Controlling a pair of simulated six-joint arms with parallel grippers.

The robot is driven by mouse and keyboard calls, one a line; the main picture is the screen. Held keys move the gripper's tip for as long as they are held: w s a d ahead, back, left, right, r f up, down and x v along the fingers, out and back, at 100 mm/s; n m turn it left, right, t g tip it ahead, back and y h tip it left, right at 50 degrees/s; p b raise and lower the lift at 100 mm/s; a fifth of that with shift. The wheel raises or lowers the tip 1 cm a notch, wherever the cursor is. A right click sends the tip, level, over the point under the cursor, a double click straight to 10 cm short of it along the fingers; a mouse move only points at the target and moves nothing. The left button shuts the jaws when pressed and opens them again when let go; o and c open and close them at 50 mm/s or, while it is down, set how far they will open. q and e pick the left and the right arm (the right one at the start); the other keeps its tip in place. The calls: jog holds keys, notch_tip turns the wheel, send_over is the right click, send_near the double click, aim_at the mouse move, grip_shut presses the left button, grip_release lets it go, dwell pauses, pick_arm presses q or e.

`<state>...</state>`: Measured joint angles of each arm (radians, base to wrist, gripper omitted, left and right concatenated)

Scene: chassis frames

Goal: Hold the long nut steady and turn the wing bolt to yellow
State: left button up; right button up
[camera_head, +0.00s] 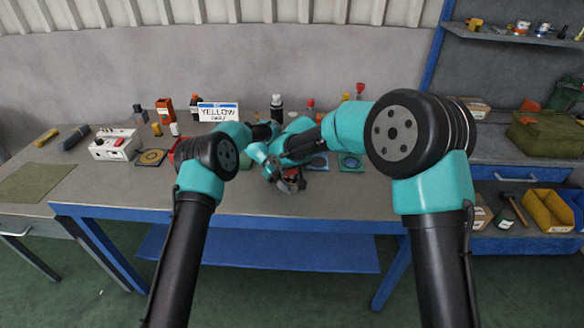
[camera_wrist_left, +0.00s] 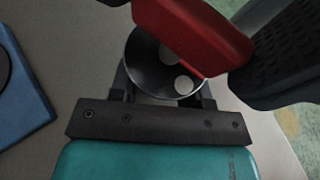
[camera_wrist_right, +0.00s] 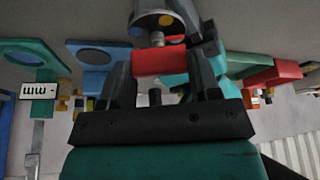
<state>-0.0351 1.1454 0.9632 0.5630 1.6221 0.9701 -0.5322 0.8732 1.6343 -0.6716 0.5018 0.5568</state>
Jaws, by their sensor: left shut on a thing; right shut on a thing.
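The long nut (camera_wrist_left: 148,63) is a dark metallic cylinder with pale dots on its face; my left gripper (camera_wrist_left: 165,85) is shut around it. The wing bolt has a red crossbar (camera_wrist_right: 158,62) and a metal shank (camera_wrist_right: 157,38) pointing toward the nut. My right gripper (camera_wrist_right: 160,70) is shut on the red bar, which also crosses over the nut in the left wrist view (camera_wrist_left: 195,32). In the head view both grippers meet above the bench, mostly hidden by my arms.
A sign (camera_head: 218,112) reading YELLOW stands on the bench behind the left arm. A white box (camera_head: 113,145) with a red switch sits at the left. Coloured pads, bottles and small parts line the back. The bench front (camera_head: 330,203) is clear.

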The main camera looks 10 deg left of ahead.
jog(key=shift+d+f+n+g+y, duration=0.15)
jog(key=shift+n+g+y, duration=0.25)
jog(key=shift+n, duration=1.1)
jog(key=shift+a+f+n+g+y, duration=0.1)
jog(key=shift+n+g+y, duration=0.3)
jog(key=shift+n, duration=1.1)
jog(key=o, duration=0.9)
jog(key=shift+r, duration=0.1)
jog(key=shift+o, duration=0.2)
jog(key=shift+r, duration=0.15)
jog(key=v, duration=1.1)
jog(key=shift+d+r, duration=0.2)
jog(key=shift+r, duration=0.15)
